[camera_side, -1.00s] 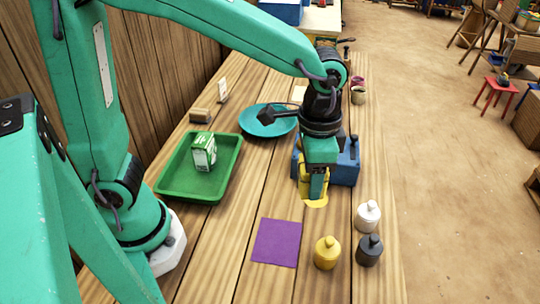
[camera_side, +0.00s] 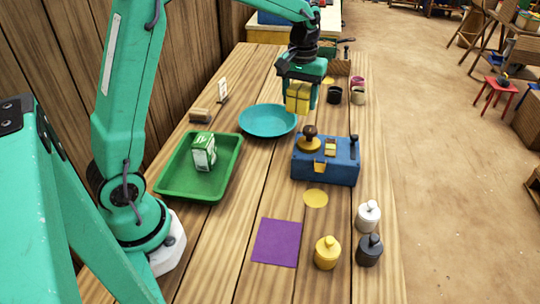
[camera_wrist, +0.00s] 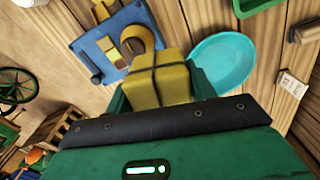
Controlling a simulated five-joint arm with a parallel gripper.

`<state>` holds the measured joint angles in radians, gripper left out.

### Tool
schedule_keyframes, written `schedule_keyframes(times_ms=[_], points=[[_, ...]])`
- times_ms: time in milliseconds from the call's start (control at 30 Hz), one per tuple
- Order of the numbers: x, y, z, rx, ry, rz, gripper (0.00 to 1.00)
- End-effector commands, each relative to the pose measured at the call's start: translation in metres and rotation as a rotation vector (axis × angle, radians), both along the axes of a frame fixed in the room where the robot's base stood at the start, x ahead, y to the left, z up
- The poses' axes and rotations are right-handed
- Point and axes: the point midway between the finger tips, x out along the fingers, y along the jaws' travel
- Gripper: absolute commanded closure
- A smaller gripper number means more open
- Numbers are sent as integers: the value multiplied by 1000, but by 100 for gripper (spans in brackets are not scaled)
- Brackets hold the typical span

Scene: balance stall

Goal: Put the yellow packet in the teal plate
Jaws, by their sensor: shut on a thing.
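My gripper (camera_side: 300,97) is shut on the yellow packet (camera_side: 298,98), a small block tied with dark string. It holds the packet in the air above the table, beyond and a little right of the teal plate in the side view. The packet also shows in the wrist view (camera_wrist: 160,82), between the jaws. The teal plate (camera_side: 267,120) lies on the table and looks empty. In the wrist view the plate (camera_wrist: 223,62) is just right of the packet.
A green tray (camera_side: 175,186) with a green and white carton (camera_side: 203,151) stands left of the plate. A blue balance box (camera_side: 338,168) stands to its right. Weights and a purple cloth (camera_side: 276,242) are in front.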

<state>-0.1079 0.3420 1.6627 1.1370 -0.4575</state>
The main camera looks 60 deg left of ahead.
Motion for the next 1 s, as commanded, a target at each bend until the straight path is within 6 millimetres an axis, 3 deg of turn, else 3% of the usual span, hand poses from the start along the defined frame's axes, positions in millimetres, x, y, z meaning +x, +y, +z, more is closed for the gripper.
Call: schedule_keyframes(times_ms=[100,300,600,1000], points=[[6,29,-1,0,0,102,74],[10,64,-3,1,-1,230,74],[9,61,-47,0,2,222,74],[10,67,-57,-1,1,223,74]])
